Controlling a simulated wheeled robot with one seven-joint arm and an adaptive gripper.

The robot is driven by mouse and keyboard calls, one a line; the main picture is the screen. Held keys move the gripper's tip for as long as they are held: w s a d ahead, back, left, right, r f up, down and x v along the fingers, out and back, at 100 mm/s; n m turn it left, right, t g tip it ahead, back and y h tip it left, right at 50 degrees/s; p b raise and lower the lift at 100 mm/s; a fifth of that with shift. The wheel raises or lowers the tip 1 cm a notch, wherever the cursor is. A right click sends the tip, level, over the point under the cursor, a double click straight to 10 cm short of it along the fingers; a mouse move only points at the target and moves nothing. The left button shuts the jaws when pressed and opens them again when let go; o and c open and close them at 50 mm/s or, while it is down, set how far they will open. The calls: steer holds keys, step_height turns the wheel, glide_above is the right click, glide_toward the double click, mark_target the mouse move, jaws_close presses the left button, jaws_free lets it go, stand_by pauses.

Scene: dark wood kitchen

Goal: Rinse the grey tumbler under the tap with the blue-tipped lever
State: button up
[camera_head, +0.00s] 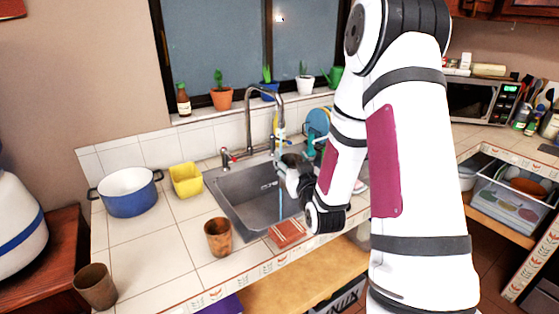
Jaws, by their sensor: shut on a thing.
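My gripper (290,170) is over the sink (240,190), closed on what looks like the grey tumbler (292,160). The tumbler is small in view and partly hidden by my gripper, so its tilt is hard to tell. The tall curved metal tap (249,120) stands at the back of the sink, with its spout above the tumbler. A thin blue streak (281,205), which looks like running water, drops past my gripper into the sink. A red-tipped lever (226,157) shows left of the tap. I cannot make out a blue-tipped lever.
A brown cup (218,237) and a reddish brick-like block (287,234) stand at the sink's front edge. A blue pot (129,192) and a yellow container (186,180) are left of the sink. Another brown cup (95,286) is at the lower left. The left counter has free room.

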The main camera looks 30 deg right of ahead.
steer(key=shift+w+f+b, duration=0.2)
steer(key=shift+w+b, duration=0.15)
steer(key=shift+w, duration=0.7)
steer(key=f+b+x, duration=0.2)
steer(key=b+x, duration=0.3)
steer(key=x, duration=0.7)
steer(key=shift+a+f+b, duration=0.2)
steer(key=shift+a+b, duration=0.15)
steer(key=shift+a, duration=0.05)
steer(key=shift+d, duration=0.15)
steer(key=shift+d, duration=0.4)
steer(key=shift+a, duration=0.1)
steer(key=shift+a+b, duration=0.3)
steer(key=shift+a, duration=0.2)
